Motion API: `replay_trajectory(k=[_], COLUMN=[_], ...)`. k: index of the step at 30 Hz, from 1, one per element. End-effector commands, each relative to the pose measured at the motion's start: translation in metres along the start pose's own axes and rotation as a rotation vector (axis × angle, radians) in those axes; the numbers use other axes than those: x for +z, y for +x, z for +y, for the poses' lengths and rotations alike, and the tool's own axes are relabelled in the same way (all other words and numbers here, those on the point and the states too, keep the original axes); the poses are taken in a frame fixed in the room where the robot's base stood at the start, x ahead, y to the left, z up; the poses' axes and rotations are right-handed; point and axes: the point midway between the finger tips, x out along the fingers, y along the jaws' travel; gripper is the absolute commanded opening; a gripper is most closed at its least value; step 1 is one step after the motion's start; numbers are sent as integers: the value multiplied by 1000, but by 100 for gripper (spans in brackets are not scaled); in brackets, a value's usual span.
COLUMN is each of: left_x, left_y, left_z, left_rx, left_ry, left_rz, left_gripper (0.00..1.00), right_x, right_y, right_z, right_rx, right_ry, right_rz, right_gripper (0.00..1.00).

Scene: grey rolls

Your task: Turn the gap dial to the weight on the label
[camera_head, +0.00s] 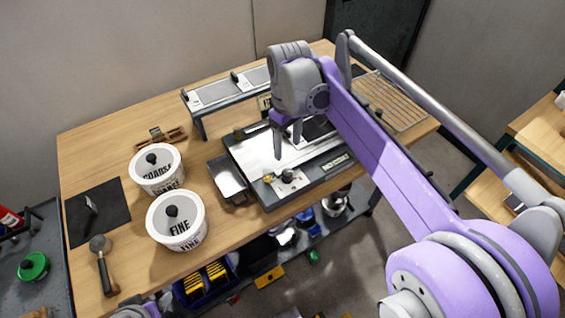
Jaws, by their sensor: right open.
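A flat machine with a pale bed and dark frame (262,198) sits on the wooden table. A small dark dial (287,175) stands on a white plate at its front left corner, beside a small brass-coloured knob (268,178). My right gripper (287,143) is open and empty, fingers pointing down, above the bed and just behind the dial, apart from it. A tan label (264,102) is partly hidden behind the gripper; its writing is too small to read. A dark label (336,163) on the machine's front edge is also unreadable.
Two white tubs, COARSE (157,169) and FINE (177,219), stand on the left. A small metal tray (229,178) adjoins the machine. A raised rack (222,94) stands behind, a wire grid (391,100) at right. My right arm crosses over the machine's right side.

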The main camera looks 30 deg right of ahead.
Motion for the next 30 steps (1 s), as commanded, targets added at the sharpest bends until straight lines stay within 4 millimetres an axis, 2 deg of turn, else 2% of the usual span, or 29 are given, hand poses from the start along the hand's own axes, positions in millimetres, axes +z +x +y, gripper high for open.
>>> replay_trajectory(k=[15, 21, 29, 30], left_x=[6, 6, 6, 6], left_y=[8, 10, 10, 10], left_z=[0, 0, 0, 0], left_rx=[0, 0, 0, 0], left_ry=[0, 0, 0, 0], left_rz=[-3, -4, -4, -4], left_gripper=[71, 71, 71, 71], right_x=[0, 0, 0, 0], right_y=[87, 101, 102, 102], right_z=[0, -1, -1, -1], right_rx=[1, 1, 1, 1], right_ry=[0, 1, 1, 1], right_rz=[2, 3, 3, 3], right_gripper=[69, 69, 69, 65])
